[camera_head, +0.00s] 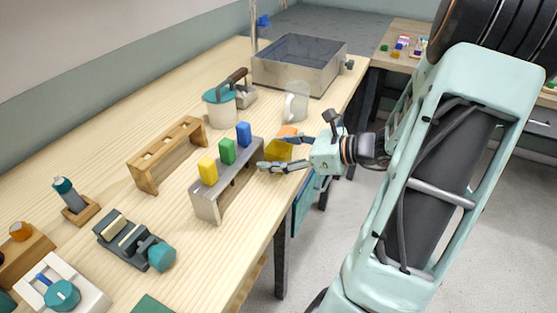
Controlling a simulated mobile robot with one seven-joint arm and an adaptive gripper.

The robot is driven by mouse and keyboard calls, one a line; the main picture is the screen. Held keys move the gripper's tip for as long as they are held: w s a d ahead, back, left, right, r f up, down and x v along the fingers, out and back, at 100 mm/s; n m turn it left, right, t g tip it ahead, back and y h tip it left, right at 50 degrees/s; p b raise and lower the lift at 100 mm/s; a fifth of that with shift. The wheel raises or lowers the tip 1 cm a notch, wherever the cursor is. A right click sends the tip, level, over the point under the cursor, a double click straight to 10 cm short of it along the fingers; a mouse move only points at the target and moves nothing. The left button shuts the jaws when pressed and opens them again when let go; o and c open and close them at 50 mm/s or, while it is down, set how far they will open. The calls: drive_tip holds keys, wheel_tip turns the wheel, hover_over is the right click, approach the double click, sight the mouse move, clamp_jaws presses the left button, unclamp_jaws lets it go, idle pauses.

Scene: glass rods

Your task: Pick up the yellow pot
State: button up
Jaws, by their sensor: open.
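A yellow object (279,151), which looks like the yellow pot, stands near the table's right edge, just right of the grey rack. My gripper (271,154) reaches in from the right with its fingers spread. One finger is at the far side of the yellow object and the other at its near side. The fingers and gripper body hide part of it. I cannot tell whether the fingers touch it.
The grey rack (208,203) holds yellow, green and blue blocks close to my fingers. An orange item (288,132) sits just behind the yellow object. A clear mug (296,103) and a grey basin (275,73) stand farther back.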

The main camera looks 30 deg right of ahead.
drive_tip(key=shift+c, duration=0.2)
drive_tip(key=c, duration=1.3)
drive_tip(key=shift+c, duration=0.2)
drive_tip(key=shift+r, duration=0.15)
